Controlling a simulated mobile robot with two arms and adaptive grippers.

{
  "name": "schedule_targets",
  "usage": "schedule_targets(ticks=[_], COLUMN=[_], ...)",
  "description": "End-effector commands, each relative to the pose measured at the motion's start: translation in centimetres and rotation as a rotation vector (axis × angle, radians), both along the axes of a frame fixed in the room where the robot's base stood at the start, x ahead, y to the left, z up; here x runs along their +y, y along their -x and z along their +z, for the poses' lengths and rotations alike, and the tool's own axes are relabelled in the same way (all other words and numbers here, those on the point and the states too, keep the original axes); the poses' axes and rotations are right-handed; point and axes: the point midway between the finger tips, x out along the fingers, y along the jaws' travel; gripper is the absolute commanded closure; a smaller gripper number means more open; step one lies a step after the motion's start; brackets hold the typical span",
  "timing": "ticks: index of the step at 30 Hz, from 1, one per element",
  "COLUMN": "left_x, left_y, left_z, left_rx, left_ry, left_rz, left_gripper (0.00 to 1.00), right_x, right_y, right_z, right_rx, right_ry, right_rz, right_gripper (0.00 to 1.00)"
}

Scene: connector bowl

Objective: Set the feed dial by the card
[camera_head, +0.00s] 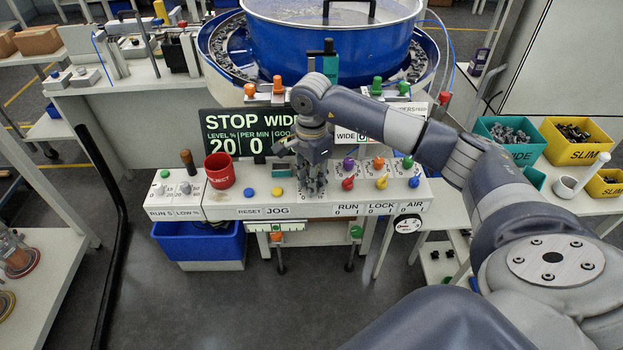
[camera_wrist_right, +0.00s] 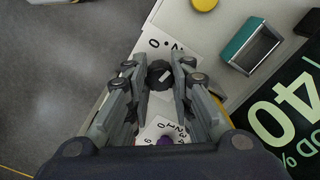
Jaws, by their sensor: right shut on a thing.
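My right gripper (camera_head: 313,186) points down at the control panel (camera_head: 228,205), between the yellow button and the coloured knobs. In the right wrist view its fingers (camera_wrist_right: 160,80) are shut on a dark round dial (camera_wrist_right: 160,74) with a light pointer mark. The dial sits on a white numbered plate (camera_wrist_right: 153,43), partly covered by the fingers. In the head view the gripper hides the dial. My left gripper is not in view.
A red REJECT cup (camera_head: 219,170) stands left on the panel. Blue (camera_head: 249,192) and yellow (camera_head: 277,192) buttons sit left of the gripper; purple (camera_head: 348,163) and red (camera_head: 348,183) knobs sit right. The display (camera_head: 250,134) reads STOP, WIDE. A large blue bowl (camera_head: 330,45) stands behind.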

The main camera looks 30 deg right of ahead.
Motion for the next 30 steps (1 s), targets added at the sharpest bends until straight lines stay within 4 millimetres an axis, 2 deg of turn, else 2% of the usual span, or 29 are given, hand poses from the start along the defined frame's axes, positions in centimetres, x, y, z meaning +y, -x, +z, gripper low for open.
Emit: schedule_targets(ticks=[8,14,30], left_x=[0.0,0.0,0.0], left_y=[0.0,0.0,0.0], left_z=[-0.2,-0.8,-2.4], left_rx=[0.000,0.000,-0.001], left_ry=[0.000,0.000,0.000], left_rz=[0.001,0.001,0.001], left_gripper=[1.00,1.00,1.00], right_x=[0.0,0.0,0.0], right_y=[0.0,0.0,0.0], right_z=[0.0,-0.1,0.0], right_rx=[-0.001,0.000,-0.001], right_ry=[0.000,0.001,-0.001], right_rz=[-0.039,-0.146,-0.641], right_gripper=[1.00,1.00,1.00])
